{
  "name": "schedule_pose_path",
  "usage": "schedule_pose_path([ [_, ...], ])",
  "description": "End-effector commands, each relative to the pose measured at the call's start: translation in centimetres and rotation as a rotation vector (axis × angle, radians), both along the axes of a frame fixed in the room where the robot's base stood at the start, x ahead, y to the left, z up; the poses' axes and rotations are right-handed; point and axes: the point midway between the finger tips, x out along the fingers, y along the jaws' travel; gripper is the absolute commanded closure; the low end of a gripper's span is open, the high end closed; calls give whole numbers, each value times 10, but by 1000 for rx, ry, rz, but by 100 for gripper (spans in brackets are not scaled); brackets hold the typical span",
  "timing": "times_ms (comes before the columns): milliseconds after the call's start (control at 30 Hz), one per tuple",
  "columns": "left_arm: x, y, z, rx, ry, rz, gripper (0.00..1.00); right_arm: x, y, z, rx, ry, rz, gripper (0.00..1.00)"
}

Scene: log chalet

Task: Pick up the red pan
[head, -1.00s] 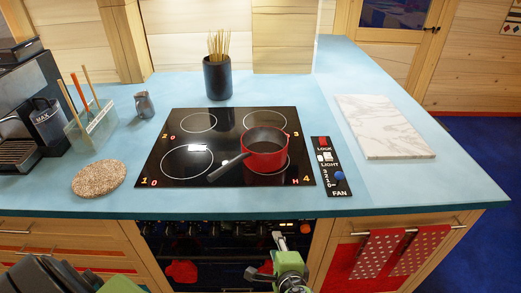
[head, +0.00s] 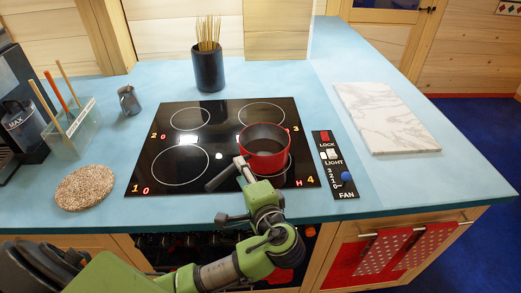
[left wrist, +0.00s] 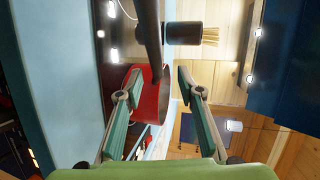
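The red pan (head: 265,141) sits on the right front ring of the black cooktop (head: 172,182), its dark handle (head: 222,179) pointing to the front left. My left gripper (head: 241,164) is at the handle, close to the pan's wall. In the left wrist view the gripper (left wrist: 159,76) is open, its fingers wide apart. The dark handle (left wrist: 150,30) and part of the red pan (left wrist: 151,102) show between and beyond the fingers. I cannot tell whether a finger touches the handle. My right gripper is not in view.
A marble board (head: 386,117) lies right of the fan panel (head: 334,166). A black holder with sticks (head: 208,70) stands behind the cooktop. A round speckled trivet (head: 84,188) and a glass utensil box (head: 72,125) are on the left. Counter between board and front edge is clear.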

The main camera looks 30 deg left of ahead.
Motion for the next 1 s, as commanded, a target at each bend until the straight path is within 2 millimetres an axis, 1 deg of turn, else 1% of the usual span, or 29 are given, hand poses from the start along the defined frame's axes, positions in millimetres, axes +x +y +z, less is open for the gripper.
schedule_pose_path([
  [100, 4, 6, -2, 1, 2, 1, 66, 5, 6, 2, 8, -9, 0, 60],
  [167, 8, 9, -2, 2, 1, 1, 66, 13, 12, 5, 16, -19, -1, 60],
  [300, 21, 23, -7, 6, 2, 2, 66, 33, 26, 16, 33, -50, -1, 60],
  [367, 27, 30, -12, 5, 3, 2, 66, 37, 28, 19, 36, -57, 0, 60],
  [533, 37, 41, -17, 1, 1, 0, 66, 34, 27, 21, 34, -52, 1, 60],
  [767, 37, 41, -19, -1, 1, 0, 66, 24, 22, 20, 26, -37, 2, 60],
  [867, 37, 41, -19, -1, 2, 0, 89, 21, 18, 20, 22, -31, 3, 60],
  [900, 37, 41, -19, -1, 2, 0, 99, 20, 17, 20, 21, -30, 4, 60],
  [1000, 37, 41, -19, -1, 2, 0, 100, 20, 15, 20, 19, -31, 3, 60],
])
